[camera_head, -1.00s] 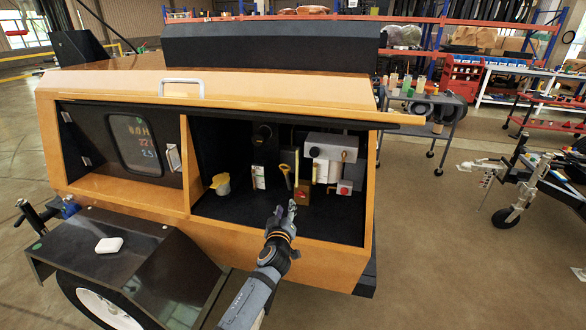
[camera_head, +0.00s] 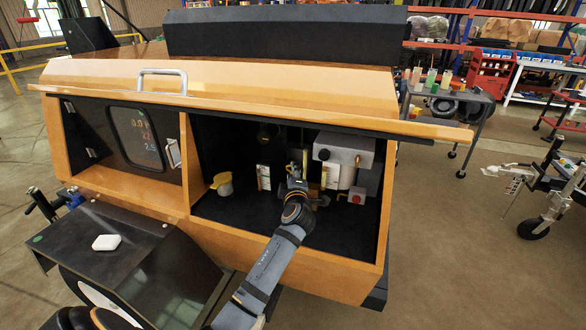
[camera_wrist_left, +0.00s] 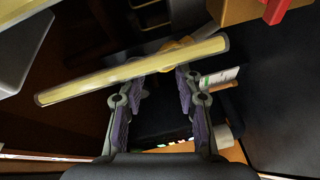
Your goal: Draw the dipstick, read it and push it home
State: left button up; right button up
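In the head view my left gripper (camera_head: 296,172) reaches into the open right bay of the orange housing and covers the dipstick's place there. In the left wrist view its two fingers (camera_wrist_left: 162,84) stand apart with nothing visibly clamped between them. A yellow dipstick handle (camera_wrist_left: 178,43) shows just beyond the fingertips, partly hidden behind a long pale-yellow tube (camera_wrist_left: 130,72) that crosses the view. I cannot tell whether the fingers touch the handle. My right gripper is out of view.
A grey box (camera_head: 343,149) and a red button (camera_head: 356,198) are right of the gripper. A white card (camera_head: 264,177) and a yellow-topped cup (camera_head: 222,183) are left of it. A display (camera_head: 136,137) sits in the left bay. The bay floor (camera_head: 245,211) is largely clear.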

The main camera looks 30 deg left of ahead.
pick_arm(q)
jog(key=shift+x, duration=1.05)
grip_shut()
